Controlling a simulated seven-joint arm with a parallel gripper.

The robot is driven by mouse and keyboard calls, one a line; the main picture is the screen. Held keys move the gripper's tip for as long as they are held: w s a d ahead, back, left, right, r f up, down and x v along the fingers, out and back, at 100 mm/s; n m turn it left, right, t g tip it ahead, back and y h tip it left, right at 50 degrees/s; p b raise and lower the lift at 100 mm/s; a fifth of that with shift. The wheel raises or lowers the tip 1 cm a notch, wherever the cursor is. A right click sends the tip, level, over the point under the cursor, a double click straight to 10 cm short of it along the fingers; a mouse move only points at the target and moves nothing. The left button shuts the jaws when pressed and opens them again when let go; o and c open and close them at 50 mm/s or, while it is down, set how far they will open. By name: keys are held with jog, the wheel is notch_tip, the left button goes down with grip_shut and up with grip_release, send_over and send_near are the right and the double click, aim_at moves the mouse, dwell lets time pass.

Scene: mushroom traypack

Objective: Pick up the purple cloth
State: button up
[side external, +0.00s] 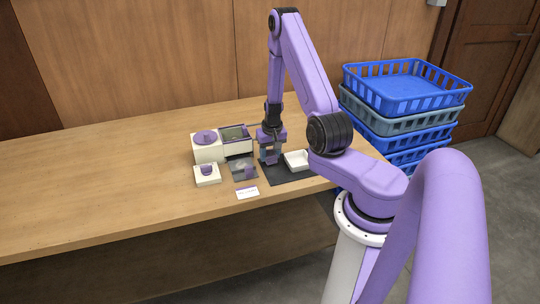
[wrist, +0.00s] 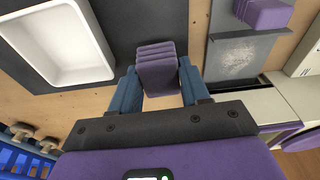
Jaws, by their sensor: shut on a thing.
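The purple cloth (wrist: 157,65) is a folded, layered pad between the two blue fingers of my gripper (wrist: 158,80) in the wrist view. The fingers are shut on it from both sides. In the side external view my gripper (side external: 270,157) is low over the dark mat (side external: 285,178), left of the white tray (side external: 297,160). The cloth cannot be made out clearly there. In the wrist view the empty white tray (wrist: 60,42) is left of the cloth, on the dark mat (wrist: 150,18). Whether the cloth still touches the surface below cannot be told.
Another purple block or pad (wrist: 265,12) lies on a grey plate (wrist: 240,60) to the right. Stacked crates (side external: 405,104) rise behind right.

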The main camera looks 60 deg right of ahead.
jog(key=shift+w+r, duration=0.1)
jog(key=shift+r, duration=0.65)
jog(key=shift+a+r, duration=0.1)
jog(key=shift+r, duration=0.2)
jog(key=s+a+r, duration=0.8)
jog(key=s+r, duration=0.1)
jog(key=s, duration=0.2)
jog(key=shift+s+r, duration=0.3)
